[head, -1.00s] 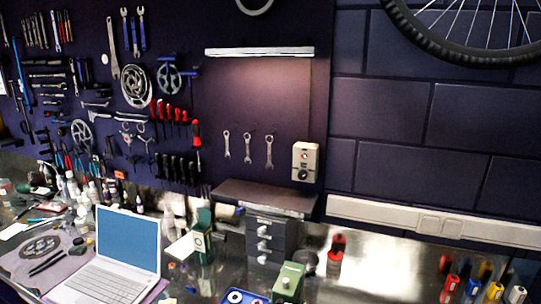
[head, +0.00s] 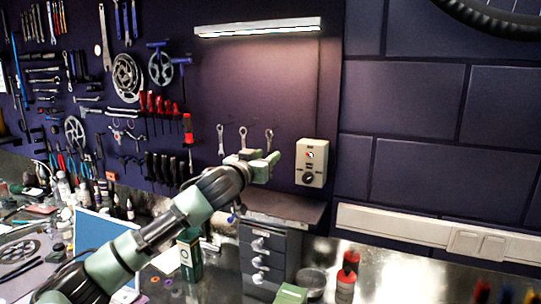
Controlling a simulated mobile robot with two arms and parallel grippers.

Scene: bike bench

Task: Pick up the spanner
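Three spanners hang in a row on the dark wall panel under the lamp: a left one (head: 220,138), a middle one (head: 243,137) and a right one (head: 268,138). My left gripper (head: 262,158) is raised in front of the panel, just below the middle and right spanners in the picture. Its fingers look apart, with nothing seen between them. It hides the lower ends of the middle and right spanners; I cannot tell how far it is from the wall. My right gripper is not in view.
Below the gripper stands a small grey drawer unit (head: 262,252) with a dark top (head: 290,210). A switch box (head: 311,163) is on the wall to the right. A red bottle (head: 347,273) stands on the bench. A laptop (head: 92,228) is behind my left arm.

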